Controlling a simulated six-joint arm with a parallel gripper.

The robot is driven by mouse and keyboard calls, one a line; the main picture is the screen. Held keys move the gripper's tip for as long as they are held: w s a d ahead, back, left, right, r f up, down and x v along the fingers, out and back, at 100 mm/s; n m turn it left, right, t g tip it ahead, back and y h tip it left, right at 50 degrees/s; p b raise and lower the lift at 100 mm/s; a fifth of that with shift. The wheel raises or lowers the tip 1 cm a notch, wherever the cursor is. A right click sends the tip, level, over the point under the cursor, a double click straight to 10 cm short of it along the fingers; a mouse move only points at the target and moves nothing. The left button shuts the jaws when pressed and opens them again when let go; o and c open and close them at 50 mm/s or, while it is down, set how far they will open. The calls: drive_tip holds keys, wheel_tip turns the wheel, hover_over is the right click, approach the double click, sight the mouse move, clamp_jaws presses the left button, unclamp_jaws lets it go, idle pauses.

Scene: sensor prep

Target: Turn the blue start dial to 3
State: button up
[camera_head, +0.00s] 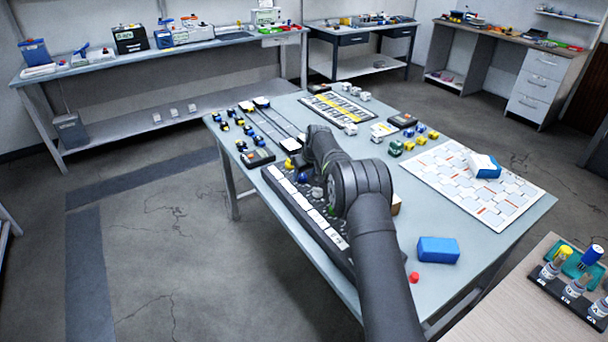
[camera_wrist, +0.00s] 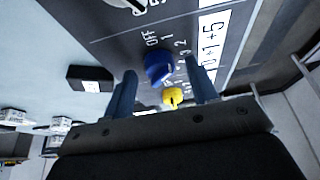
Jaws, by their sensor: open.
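The blue start dial (camera_wrist: 158,67) sits on a dark panel (camera_wrist: 110,45) with OFF, 1 and 2 printed around it; I cannot tell which mark it points at. My gripper (camera_wrist: 161,70) is open, with one finger on each side of the dial in the wrist view. I cannot tell whether either finger touches it. In the head view the blue dial (camera_head: 301,178) shows on the long panel (camera_head: 336,262) left of my arm, and my arm hides most of the gripper.
A yellow knob (camera_wrist: 173,97) is close by the dial. A black box (camera_wrist: 90,78) lies beside the panel. On the table are a blue box (camera_head: 438,250), a red button-like piece (camera_head: 413,277), a patterned white board (camera_head: 450,175) and several small blocks.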

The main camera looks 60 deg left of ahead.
drive_tip(key=shift+a+f, duration=0.1)
drive_tip(key=shift+f, duration=0.15)
drive_tip(key=c, duration=1)
drive_tip(key=shift+o, duration=0.2)
drive_tip(key=m+t, duration=0.1)
drive_tip(key=m, duration=0.3)
drive_tip(key=shift+s+m+t, duration=0.2)
drive_tip(key=shift+m+t, duration=0.1)
drive_tip(key=shift+t, duration=0.1)
drive_tip(key=m+t+h, duration=0.1)
drive_tip(key=m, duration=0.3)
drive_tip(key=shift+s+a, duration=0.1)
